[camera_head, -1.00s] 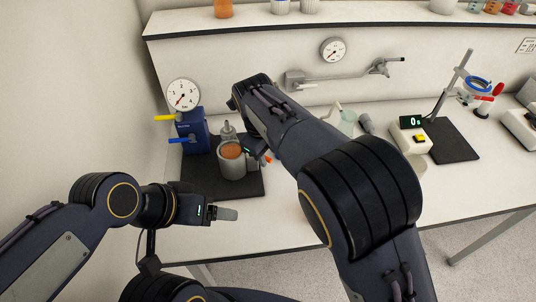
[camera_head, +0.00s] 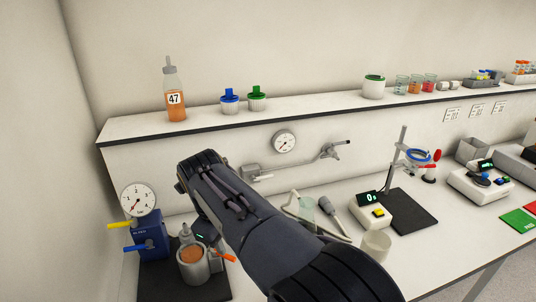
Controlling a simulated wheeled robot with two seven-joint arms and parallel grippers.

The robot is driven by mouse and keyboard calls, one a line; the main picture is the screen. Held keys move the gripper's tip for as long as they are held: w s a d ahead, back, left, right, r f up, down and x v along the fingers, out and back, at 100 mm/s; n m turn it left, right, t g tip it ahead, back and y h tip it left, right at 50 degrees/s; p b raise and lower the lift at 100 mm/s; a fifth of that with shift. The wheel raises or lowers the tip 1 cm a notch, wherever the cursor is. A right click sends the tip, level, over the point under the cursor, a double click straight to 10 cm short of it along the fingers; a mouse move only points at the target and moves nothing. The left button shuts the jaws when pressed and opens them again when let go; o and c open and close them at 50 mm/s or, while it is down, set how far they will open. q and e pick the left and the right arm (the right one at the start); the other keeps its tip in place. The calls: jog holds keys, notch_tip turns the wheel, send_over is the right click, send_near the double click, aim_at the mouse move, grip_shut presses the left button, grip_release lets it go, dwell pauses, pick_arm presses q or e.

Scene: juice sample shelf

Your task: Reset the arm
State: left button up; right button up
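My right arm reaches in from the lower right across the middle of the bench. Its gripper end (camera_head: 203,228) is beside the metal cup of orange juice (camera_head: 194,262); its fingers are mostly hidden behind the arm, so I cannot tell open from shut. The cup stands on a black mat (camera_head: 160,288) in front of a blue device with a dial gauge (camera_head: 151,240). My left arm and gripper are out of view. A bottle labelled 47 (camera_head: 175,98) with orange juice stands upright on the shelf.
The shelf (camera_head: 310,108) also holds a blue-capped jar (camera_head: 229,102), a green-capped jar (camera_head: 257,99) and a white tub (camera_head: 374,87). A scale (camera_head: 372,212), a white cup (camera_head: 376,246) and a ring stand (camera_head: 398,160) are on the right of the bench. Glassware lies near my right arm.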

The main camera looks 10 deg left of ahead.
jog(key=s+d+r+n+y, duration=0.15)
jog(key=d+n, duration=0.25)
jog(key=d, duration=0.8)
jog(key=s+d+r+n+y, duration=0.1)
jog(key=d+r+n+y, duration=0.2)
jog(key=d, duration=0.9)
jog(key=s+d+f+n+t, duration=0.2)
jog(key=s+d+n, duration=0.4)
jog(key=s, duration=0.3)
jog(key=s+d+f+n+t, duration=0.1)
jog(key=s+d+f+n, duration=0.3)
jog(key=s, duration=0.6)
jog(key=d+n, duration=0.2)
jog(key=n, duration=0.1)
jog(key=shift+d+t, duration=0.35)
jog(key=shift+t, duration=0.05)
